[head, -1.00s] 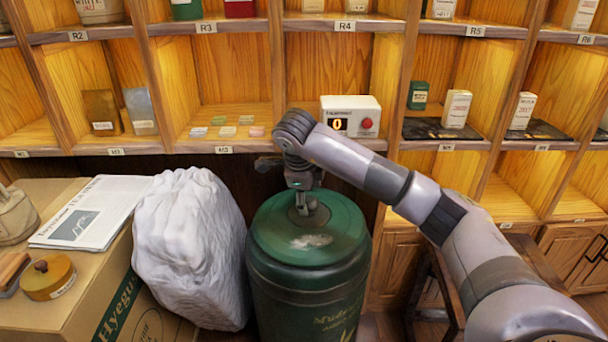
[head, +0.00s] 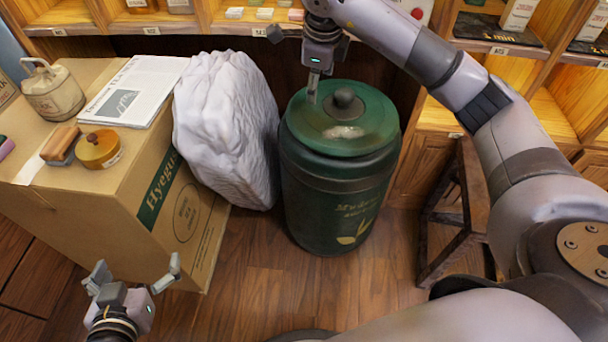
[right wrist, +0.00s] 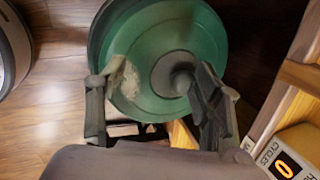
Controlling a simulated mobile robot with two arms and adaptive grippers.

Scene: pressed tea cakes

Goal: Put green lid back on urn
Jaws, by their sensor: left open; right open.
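The green lid (head: 360,132) lies on top of the dark green urn (head: 322,208) and looks level. It has a round dark knob (head: 345,98) and a pale worn patch. My right gripper (head: 313,88) is open above the lid, just left of the knob in the head view. In the right wrist view the lid (right wrist: 150,30) shows beyond the parted fingers, with the knob (right wrist: 170,75) between them, nearer the right finger; nothing is gripped. My left gripper (head: 132,280) is open and empty at the lower left, away from the urn.
A white wrapped bulky bundle (head: 225,130) stands close left of the urn. A cardboard box (head: 150,215) holds a newspaper (head: 133,90), a jug (head: 52,92) and a round wooden container (head: 98,150). A dark wooden stool (head: 450,215) stands right. Shelves line the back.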

